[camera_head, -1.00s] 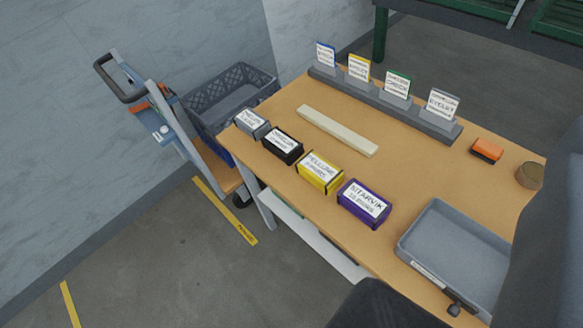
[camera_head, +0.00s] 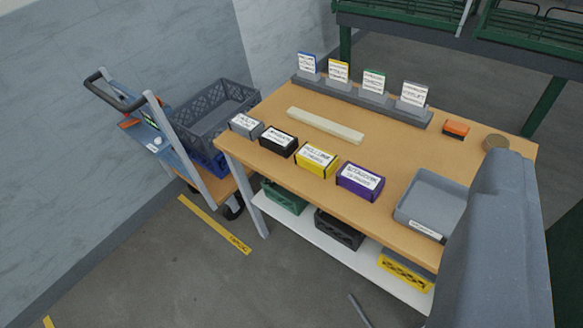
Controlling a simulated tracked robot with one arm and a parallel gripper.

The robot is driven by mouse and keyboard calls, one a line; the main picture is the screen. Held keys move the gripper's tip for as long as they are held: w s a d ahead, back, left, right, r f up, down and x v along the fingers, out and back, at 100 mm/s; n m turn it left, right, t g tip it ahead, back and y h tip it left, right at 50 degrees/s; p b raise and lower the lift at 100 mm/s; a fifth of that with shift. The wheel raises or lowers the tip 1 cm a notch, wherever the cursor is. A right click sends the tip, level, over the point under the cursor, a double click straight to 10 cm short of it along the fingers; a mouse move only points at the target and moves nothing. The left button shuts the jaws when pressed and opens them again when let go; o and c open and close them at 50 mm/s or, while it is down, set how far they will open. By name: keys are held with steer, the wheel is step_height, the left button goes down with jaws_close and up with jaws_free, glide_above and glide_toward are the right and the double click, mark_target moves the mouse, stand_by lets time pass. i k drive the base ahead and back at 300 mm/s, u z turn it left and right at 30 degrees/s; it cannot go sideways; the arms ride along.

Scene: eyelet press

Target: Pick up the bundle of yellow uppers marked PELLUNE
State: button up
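The yellow PELLUNE bundle (camera_head: 316,161) lies on the wooden table near its front edge. It is a small box shape with a white label on top; the label is blurred now but read PELLUNE in the earlier frame. It stands between a black bundle (camera_head: 278,141) on its left and a purple bundle (camera_head: 360,181) on its right, with small gaps. A grey part of my arm fills the lower right of the view. My gripper's fingers do not show clearly, so its opening and its distance from the bundle cannot be seen.
A grey bundle (camera_head: 245,126) ends the row at the left. A pale bar (camera_head: 326,125) lies behind. A card rack (camera_head: 362,100) stands at the back and a grey tray (camera_head: 433,200) at the right. A trolley with crates (camera_head: 213,112) stands left. Green, black and yellow crates (camera_head: 404,270) are below.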

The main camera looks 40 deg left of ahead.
mark_target(317, 160)
steer(key=z, duration=0.2)
steer(key=i, duration=0.9)
steer(key=u, duration=0.1)
